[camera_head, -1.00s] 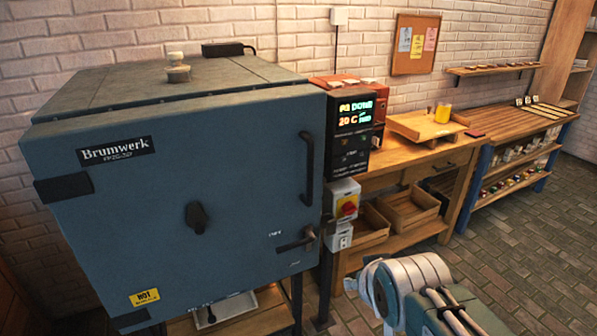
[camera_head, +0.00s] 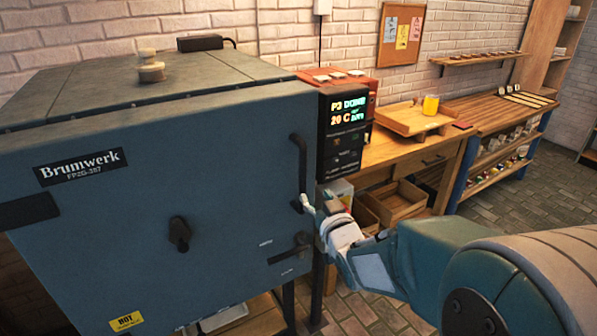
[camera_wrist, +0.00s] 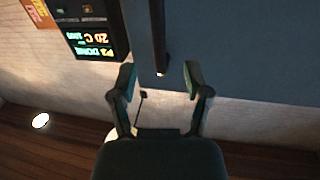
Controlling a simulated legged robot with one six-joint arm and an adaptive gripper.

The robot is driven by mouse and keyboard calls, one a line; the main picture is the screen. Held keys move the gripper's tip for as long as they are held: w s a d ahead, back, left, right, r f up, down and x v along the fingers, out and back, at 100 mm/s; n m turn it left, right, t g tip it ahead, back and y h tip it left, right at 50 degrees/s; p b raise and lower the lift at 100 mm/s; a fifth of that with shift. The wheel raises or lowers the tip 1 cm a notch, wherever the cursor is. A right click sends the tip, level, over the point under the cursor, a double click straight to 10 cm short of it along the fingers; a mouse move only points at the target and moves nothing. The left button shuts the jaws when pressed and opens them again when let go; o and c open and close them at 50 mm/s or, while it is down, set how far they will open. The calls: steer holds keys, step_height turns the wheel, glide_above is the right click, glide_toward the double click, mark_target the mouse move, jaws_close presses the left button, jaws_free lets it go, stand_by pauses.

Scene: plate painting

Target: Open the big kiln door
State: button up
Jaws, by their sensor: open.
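The big kiln (camera_head: 60,240) is blue-grey, labelled Brumwerk, and its front door looks shut. A dark vertical handle (camera_head: 301,160) runs along the door's right edge. A smaller dark latch (camera_head: 290,255) sits below it, close to my arm. My gripper (camera_head: 318,203) is at the lower end of the vertical handle. In the wrist view, my gripper (camera_wrist: 158,80) has its two fingers apart. The handle bar (camera_wrist: 157,35) ends between and just ahead of them there. I cannot tell whether either finger touches it.
The control panel (camera_head: 342,130) reads "P3 DONE" and 20 C, just right of the handle. A wooden workbench (camera_head: 440,165) with a tray (camera_head: 408,119) and crates (camera_head: 395,203) stands behind my arm. Brick floor (camera_head: 505,220) is free at the right.

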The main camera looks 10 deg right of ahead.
mark_target(304, 177)
steer(key=w, duration=0.6)
steer(key=w+a, duration=0.1)
steer(key=w, duration=0.3)
steer(key=shift+w, duration=0.1)
jaws_close()
